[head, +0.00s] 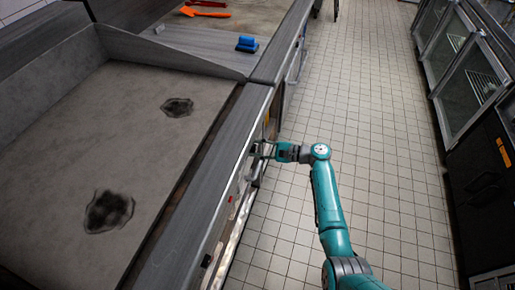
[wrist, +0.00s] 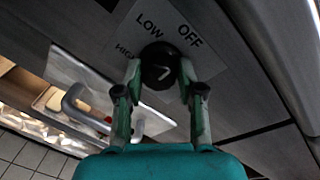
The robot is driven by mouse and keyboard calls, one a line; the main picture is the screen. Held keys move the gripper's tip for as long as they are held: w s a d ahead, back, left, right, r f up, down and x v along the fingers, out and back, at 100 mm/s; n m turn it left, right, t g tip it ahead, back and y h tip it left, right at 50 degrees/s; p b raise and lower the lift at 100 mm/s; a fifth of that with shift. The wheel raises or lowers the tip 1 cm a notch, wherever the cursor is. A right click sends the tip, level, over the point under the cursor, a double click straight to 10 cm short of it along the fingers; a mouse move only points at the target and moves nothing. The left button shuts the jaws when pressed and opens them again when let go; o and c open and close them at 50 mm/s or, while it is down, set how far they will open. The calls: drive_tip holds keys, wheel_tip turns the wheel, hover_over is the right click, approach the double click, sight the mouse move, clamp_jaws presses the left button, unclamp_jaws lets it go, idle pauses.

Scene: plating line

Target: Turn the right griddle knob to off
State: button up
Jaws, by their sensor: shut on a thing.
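The griddle knob (wrist: 159,60) is round and black, on a dark panel in the wrist view. A pale plate behind it carries the words OFF (wrist: 189,35), LOW and HIGH, with OFF to the upper right of the knob. A small white mark shows on the knob's lower face; which word it points at I cannot tell. My gripper (wrist: 161,72) has one finger on each side of the knob and is shut on it. In the head view my gripper (head: 262,149) is at the griddle's front panel, and the knob is hidden there.
The griddle plate (head: 75,130) has two dark burnt patches. A blue block-like tool (head: 247,44) and an orange spatula (head: 205,12) lie on the counter beyond. A grey handle (wrist: 75,105) is left of my gripper. The tiled aisle (head: 375,140) is clear; glass-door cabinets (head: 468,90) line its right.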

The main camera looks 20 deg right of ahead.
idle(0.3)
drive_tip(key=o, duration=1.2)
drive_tip(key=shift+c, duration=0.2)
drive_tip(key=v, duration=1.2)
